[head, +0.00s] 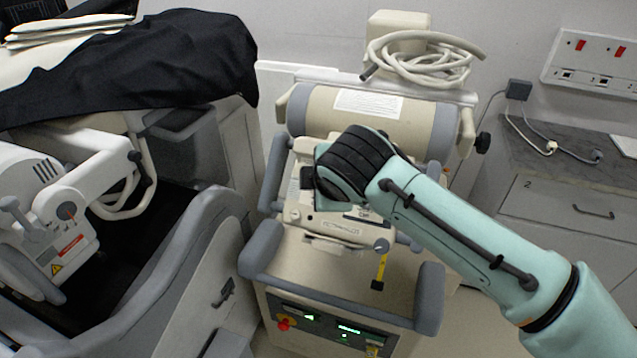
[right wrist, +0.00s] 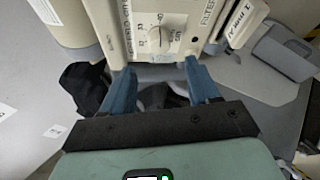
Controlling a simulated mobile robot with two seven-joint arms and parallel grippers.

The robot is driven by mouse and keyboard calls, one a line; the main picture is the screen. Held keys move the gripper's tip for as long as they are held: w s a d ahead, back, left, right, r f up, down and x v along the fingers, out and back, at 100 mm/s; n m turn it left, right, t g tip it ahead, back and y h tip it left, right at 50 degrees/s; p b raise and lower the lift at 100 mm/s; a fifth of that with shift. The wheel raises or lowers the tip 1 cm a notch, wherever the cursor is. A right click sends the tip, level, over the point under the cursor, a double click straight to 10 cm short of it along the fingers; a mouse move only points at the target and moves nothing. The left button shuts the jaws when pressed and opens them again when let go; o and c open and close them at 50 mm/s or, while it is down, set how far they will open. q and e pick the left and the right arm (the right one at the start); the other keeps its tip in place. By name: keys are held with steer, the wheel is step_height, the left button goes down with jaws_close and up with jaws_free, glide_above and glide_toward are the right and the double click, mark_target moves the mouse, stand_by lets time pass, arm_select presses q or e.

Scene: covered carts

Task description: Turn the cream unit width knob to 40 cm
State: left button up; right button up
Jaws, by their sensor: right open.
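The cream unit (head: 310,235) stands in the middle of the head view, below a cream cylinder with grey end bands. A small grey knob (head: 381,245) shows on its front face. In the right wrist view, a pale knob (right wrist: 160,38) sits on a white dial plate with printed marks; its setting is too small to read surely. My right gripper (right wrist: 161,68) is open, its two blue fingers apart and empty, just below the dial plate, with the knob between their lines. In the head view my right wrist covers part of the unit and hides the fingers. My left gripper is out of view.
A coiled hose (head: 425,60) lies on top behind the cylinder. A yellow tag (head: 380,270) hangs below the grey knob. A control panel (head: 330,325) with a red button is lower down. A black-draped cart (head: 190,60) stands left; a grey cabinet (head: 560,195) stands right.

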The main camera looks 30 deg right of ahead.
steer(key=v, duration=0.6)
steer(key=shift+p, duration=0.3)
